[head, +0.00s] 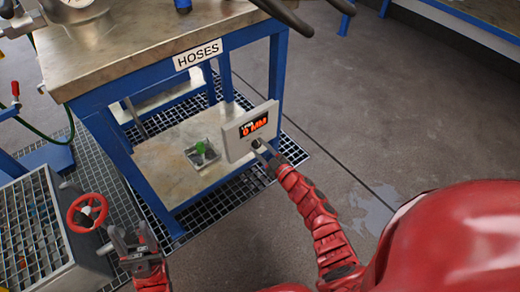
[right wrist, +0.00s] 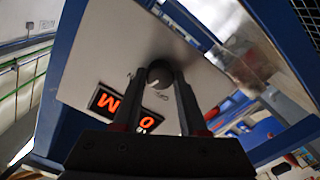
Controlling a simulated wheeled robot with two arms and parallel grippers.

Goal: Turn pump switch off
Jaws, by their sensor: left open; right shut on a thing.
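The pump switch is a dark round knob (right wrist: 160,74) on a pale control panel (head: 238,139) with a lit orange "0 MM" display (head: 254,127). The panel is fixed at the blue table's front right leg. My right gripper (head: 262,149) reaches the panel just under the display; in the right wrist view its two fingers (right wrist: 172,85) are closed on the knob, one on each side. My left gripper (head: 130,240) is open and empty, at the lower left near a red handwheel.
The blue table (head: 150,60) carries a "HOSES" label (head: 198,54). A red handwheel (head: 87,212) on a grated box stands at left. A small tray with a green item (head: 201,148) sits on the lower shelf. Open floor (head: 370,110) lies to the right.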

